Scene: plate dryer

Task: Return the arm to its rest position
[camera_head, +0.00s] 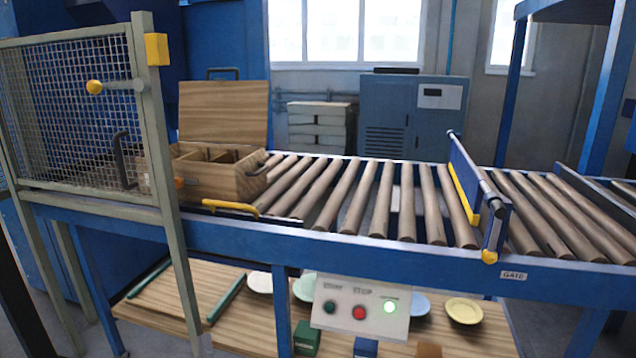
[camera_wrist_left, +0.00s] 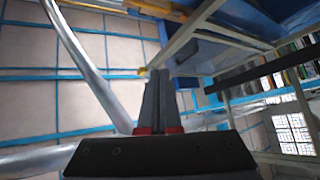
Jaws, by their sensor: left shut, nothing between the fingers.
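My left gripper (camera_wrist_left: 158,78) shows in the left wrist view, its two dark fingers together with nothing between them. It is clear of any object there, with a tiled floor or wall behind it. I cannot make out either gripper in the head view. My right gripper is in neither view.
A mesh gate (camera_head: 75,95) with a yellow knob stands at the left. A wooden box (camera_head: 225,180) with its lid raised sits on the roller conveyor (camera_head: 350,200). A control panel (camera_head: 360,305) hangs in front, above a low wooden shelf with several plates. A blue gate (camera_head: 470,180) crosses the rollers.

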